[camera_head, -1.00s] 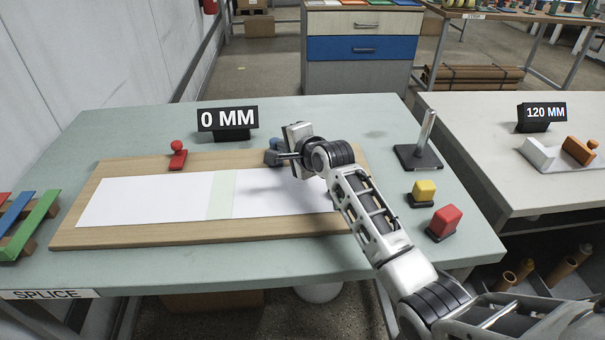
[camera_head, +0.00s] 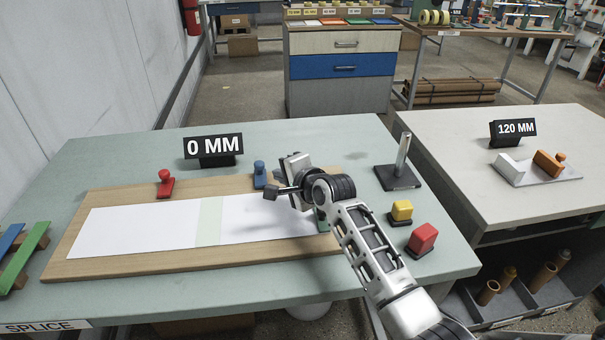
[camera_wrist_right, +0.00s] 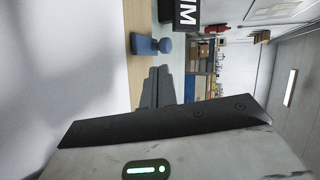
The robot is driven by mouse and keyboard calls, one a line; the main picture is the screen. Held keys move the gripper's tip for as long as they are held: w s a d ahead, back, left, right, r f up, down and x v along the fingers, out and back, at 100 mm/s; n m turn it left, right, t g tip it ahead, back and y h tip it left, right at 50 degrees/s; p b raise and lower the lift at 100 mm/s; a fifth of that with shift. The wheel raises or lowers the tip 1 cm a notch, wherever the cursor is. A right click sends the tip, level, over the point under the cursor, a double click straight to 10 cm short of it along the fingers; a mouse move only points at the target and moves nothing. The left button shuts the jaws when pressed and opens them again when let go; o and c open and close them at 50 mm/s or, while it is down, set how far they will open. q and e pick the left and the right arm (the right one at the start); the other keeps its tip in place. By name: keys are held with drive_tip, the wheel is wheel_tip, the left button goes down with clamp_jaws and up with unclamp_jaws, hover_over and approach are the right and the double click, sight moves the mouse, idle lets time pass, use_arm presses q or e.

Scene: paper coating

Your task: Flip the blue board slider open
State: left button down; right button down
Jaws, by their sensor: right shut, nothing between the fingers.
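The blue board slider (camera_head: 260,175), with a rounded knob, stands upright at the back edge of the wooden board (camera_head: 120,262). It also shows in the right wrist view (camera_wrist_right: 145,44), just beyond the fingertips. My right gripper (camera_head: 270,192) is shut and empty, a little in front and to the right of the slider, above the white paper (camera_head: 140,235). Its dark fingers lie together in the right wrist view (camera_wrist_right: 155,76), and a gap to the slider shows there. My left gripper is not in view.
A red slider (camera_head: 166,184) stands further left on the board's back edge. A green piece (camera_head: 321,218) is partly hidden behind my right wrist. The 0 MM sign (camera_head: 213,147) stands behind the board. A metal post (camera_head: 402,158), yellow block (camera_head: 402,210) and red block (camera_head: 423,238) are at right.

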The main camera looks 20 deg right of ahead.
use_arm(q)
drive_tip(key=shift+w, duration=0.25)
use_arm(e)
drive_tip(key=v, duration=0.7)
drive_tip(key=shift+s+d+f, duration=0.1)
drive_tip(key=shift+s+d, duration=0.05)
drive_tip(key=shift+s, duration=0.2)
